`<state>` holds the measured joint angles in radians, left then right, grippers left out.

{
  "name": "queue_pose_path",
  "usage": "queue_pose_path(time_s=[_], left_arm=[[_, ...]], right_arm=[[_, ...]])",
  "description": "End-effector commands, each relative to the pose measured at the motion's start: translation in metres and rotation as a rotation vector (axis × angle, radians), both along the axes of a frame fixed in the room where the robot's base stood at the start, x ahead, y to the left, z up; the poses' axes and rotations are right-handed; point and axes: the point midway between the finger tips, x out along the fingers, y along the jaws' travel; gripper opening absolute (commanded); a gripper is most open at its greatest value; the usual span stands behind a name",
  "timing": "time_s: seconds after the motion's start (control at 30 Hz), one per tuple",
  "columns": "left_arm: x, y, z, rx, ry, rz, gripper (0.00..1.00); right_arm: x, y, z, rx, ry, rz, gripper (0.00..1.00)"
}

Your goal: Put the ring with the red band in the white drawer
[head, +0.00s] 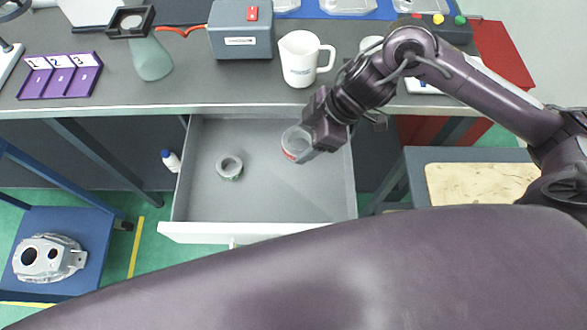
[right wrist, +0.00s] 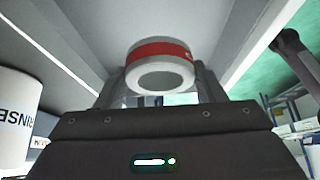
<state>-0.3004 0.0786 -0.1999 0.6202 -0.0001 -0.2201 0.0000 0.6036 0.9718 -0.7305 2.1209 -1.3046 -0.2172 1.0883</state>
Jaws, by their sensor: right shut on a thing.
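The ring with the red band (head: 292,146) is between the fingers of my right gripper (head: 305,146), over the right part of the open white drawer (head: 205,231). In the right wrist view the ring (right wrist: 160,52) shows its red band and pale round face between the two fingers of the gripper (right wrist: 162,88), which is shut on it. I cannot tell its exact height above the drawer floor. Another grey ring (head: 229,168), with a greenish band, lies on the drawer floor at the left. My left gripper is not in view.
The workbench (head: 150,95) is behind the drawer, with a white mug (head: 298,62), a grey box (head: 240,30) and a purple tray (head: 60,76). A blue cart (head: 75,235) with a casting (head: 45,258) is at left. The middle of the drawer is clear.

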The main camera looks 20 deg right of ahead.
Motion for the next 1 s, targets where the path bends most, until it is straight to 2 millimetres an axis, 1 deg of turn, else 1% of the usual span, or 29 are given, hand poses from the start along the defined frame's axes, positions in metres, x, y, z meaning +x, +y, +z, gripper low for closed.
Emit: queue_pose_path(time_s=[0.03, 0.1, 0.2, 0.33, 0.4, 0.57, 0.8, 0.9, 1.0], left_arm=[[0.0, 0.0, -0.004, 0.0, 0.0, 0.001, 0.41], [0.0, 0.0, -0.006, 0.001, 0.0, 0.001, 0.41], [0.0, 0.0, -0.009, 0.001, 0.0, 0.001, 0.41], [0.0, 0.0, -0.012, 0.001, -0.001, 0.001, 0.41], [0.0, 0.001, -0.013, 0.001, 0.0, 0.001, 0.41], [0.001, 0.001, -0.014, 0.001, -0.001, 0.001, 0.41], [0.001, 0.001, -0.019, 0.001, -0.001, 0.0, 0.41], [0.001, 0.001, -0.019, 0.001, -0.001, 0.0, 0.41], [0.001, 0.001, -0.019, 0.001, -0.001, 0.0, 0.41]], right_arm=[[-0.002, -0.001, -0.018, -0.002, 0.007, -0.003, 0.37], [-0.001, 0.0, -0.037, 0.0, 0.006, -0.004, 0.37], [-0.001, 0.0, -0.063, 0.001, 0.006, -0.004, 0.37], [0.0, 0.0, -0.09, 0.001, 0.002, -0.004, 0.37], [0.0, 0.0, -0.1, 0.0, 0.001, -0.003, 0.37], [0.0, 0.0, -0.112, 0.001, -0.001, -0.004, 0.37], [0.0, 0.0, -0.146, -0.001, 0.001, -0.003, 0.37], [0.0, 0.0, -0.152, 0.0, -0.001, -0.003, 0.37], [0.0, 0.0, -0.151, -0.001, -0.002, -0.002, 0.37]])
